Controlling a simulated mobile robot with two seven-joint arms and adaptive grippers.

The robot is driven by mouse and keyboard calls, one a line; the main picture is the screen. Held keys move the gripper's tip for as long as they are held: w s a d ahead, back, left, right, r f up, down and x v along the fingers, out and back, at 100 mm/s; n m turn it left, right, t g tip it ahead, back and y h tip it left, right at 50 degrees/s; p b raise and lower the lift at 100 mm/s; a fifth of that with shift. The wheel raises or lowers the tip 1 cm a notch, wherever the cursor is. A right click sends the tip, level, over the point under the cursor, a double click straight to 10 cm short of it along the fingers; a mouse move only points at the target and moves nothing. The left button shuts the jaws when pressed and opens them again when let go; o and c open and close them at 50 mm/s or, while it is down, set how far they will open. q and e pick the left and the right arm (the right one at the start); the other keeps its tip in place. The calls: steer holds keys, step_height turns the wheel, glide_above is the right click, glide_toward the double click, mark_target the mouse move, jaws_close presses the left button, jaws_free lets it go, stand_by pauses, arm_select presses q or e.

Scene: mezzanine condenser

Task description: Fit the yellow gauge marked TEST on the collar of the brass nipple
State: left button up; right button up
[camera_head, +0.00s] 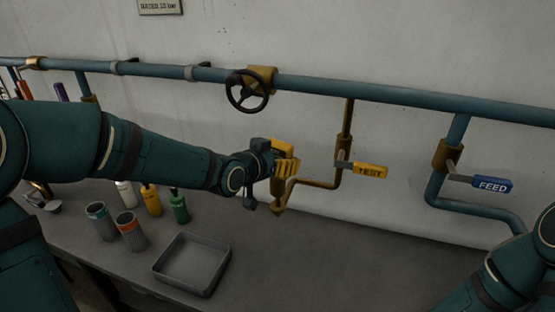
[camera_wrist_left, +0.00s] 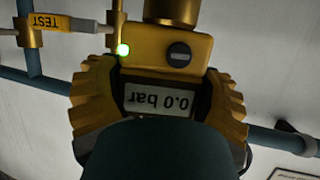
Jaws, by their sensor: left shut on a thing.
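My left gripper (camera_head: 283,165) is shut on a yellow gauge (camera_wrist_left: 150,52), which shows between its ribbed yellow fingers in the left wrist view. The gauge's display reads 0.0 bar, upside down in that view, and a green light is lit. A brass cylinder (camera_wrist_left: 172,10) adjoins the gauge at the top edge; I cannot tell whether it is the gauge's own socket or the nipple's collar. In the head view the brass nipple (camera_head: 279,208) is just below the gripper, at the end of a bent brass pipe (camera_head: 318,184). The word TEST shows on a yellow valve lever (camera_head: 370,171).
A blue pipe (camera_head: 400,95) with a black handwheel (camera_head: 247,91) runs along the wall. A blue FEED lever (camera_head: 492,184) is at right. The bench holds a grey tray (camera_head: 165,272), cups (camera_head: 131,234) and bottles (camera_head: 179,208). The bench right of the tray is clear.

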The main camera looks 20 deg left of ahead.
arm_select(q)
steer(key=shift+b, duration=0.6)
arm_select(e)
steer(key=shift+f, duration=0.65)
stand_by(0.4)
arm_select(q)
steer(key=shift+s+f+b, duration=0.1)
steer(key=shift+f+b, duration=0.15)
steer(key=shift+b, duration=0.1)
arm_select(e)
steer(key=shift+s+f, duration=0.1)
steer(key=shift+f, duration=0.2)
arm_select(q)
steer(key=shift+f, duration=0.2)
arm_select(e)
steer(key=shift+f, duration=0.2)
arm_select(q)
steer(key=shift+b, duration=0.3)
